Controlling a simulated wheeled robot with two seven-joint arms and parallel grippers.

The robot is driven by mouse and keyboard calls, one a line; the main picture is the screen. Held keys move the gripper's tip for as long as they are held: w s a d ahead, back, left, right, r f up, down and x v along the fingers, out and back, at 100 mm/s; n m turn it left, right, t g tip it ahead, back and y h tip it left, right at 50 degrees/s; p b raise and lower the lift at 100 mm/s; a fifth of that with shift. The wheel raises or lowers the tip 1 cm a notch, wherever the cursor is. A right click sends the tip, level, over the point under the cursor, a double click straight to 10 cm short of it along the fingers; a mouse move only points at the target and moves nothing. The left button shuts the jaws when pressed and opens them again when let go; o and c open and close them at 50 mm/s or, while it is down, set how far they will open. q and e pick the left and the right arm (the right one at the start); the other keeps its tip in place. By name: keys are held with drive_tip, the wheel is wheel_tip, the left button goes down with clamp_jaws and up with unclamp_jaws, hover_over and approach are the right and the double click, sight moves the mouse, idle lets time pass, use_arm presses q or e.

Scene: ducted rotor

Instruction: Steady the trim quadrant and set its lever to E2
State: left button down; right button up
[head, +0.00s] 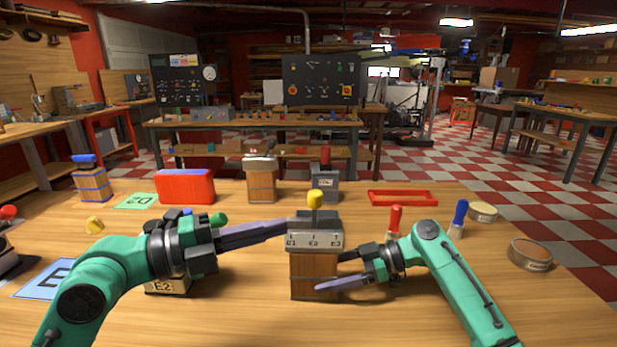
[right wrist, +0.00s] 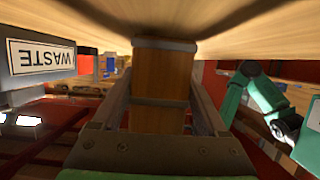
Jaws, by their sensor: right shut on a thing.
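The trim quadrant (head: 314,262) stands upright on the table: a banded wooden body under a grey head marked E1, E2, E3. Its lever has a yellow knob (head: 315,197), which shows above the middle of the head, roughly over E2. My right gripper (head: 330,272) is shut on the wooden body from the right. In the right wrist view the fingers (right wrist: 162,95) lie along both sides of the body (right wrist: 160,88). My left gripper (head: 285,229) has its fingertips at the left side of the head, below the knob. Whether they touch it or have a gap between them is unclear.
A block labelled E2 (head: 167,287) is partly hidden under my left arm. A red box (head: 185,187), a banded wooden stand (head: 261,180) and a grey box (head: 325,185) stand behind. A red frame (head: 402,191) and tins (head: 530,254) lie right. The front table is clear.

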drive_tip(key=o, duration=1.2)
drive_tip(key=shift+c, duration=0.2)
drive_tip(key=shift+d, duration=0.1)
